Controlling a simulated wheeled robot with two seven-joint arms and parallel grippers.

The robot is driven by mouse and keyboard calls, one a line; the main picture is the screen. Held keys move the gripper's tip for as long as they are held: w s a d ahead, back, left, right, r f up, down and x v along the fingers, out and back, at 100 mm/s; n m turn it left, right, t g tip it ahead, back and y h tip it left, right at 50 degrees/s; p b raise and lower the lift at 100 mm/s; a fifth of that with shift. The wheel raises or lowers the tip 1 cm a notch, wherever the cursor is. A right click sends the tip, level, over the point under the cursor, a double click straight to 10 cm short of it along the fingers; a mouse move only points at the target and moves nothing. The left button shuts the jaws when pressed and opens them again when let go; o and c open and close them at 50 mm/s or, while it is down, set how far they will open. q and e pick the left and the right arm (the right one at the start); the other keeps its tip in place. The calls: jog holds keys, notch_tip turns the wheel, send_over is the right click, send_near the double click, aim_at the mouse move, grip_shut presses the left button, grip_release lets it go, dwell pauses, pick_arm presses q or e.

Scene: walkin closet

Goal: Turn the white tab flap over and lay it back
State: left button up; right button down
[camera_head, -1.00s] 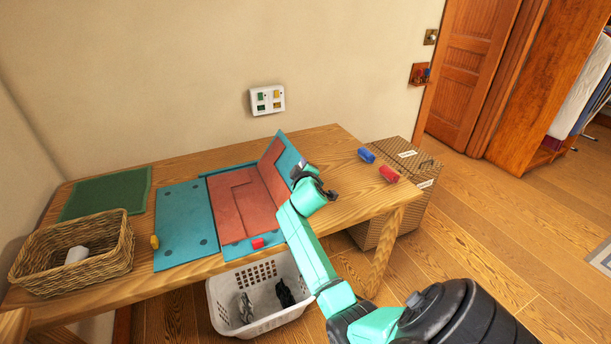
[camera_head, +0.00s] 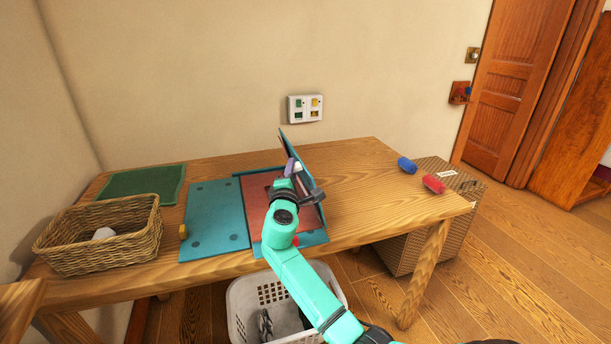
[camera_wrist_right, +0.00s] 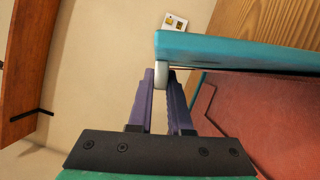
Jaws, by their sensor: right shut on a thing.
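A teal board with a salmon inner face (camera_head: 256,190) lies on the wooden table. Its flap (camera_head: 291,143) stands raised at the board's right side, teal edge up. My right gripper (camera_head: 289,166) is at the flap and partly covers it. In the wrist view its purple fingers (camera_wrist_right: 165,88) are shut on the small white tab (camera_wrist_right: 161,77) at the flap's teal edge (camera_wrist_right: 235,48). A red piece (camera_head: 296,241) at the board's front edge is mostly hidden by my arm. My left gripper is not in view.
A teal panel (camera_head: 215,218) with a yellow piece (camera_head: 183,231) lies left of the board. A wicker basket (camera_head: 140,238) and green mat (camera_head: 143,184) are further left. Blue (camera_head: 406,165) and red (camera_head: 434,184) rolls lie at the right. A white crate (camera_head: 245,310) stands below.

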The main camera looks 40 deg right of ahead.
jog(key=shift+w+a+f+n+t+b, duration=0.25)
jog(key=shift+a+f+n+b, duration=0.15)
jog(key=shift+a+n, duration=0.2)
jog(key=shift+w+a+f+n+t+b, duration=0.15)
jog(key=shift+w+a+f+n+b, duration=0.1)
jog(key=shift+a+n+b, duration=0.3)
jog(key=shift+a, duration=0.1)
jog(key=c, duration=0.8)
grip_release()
jog(key=shift+c, duration=0.2)
jog(key=b+v, duration=0.1)
jog(key=v, duration=1.3)
jog(key=shift+s+a, duration=0.2)
jog(key=shift+f, duration=0.2)
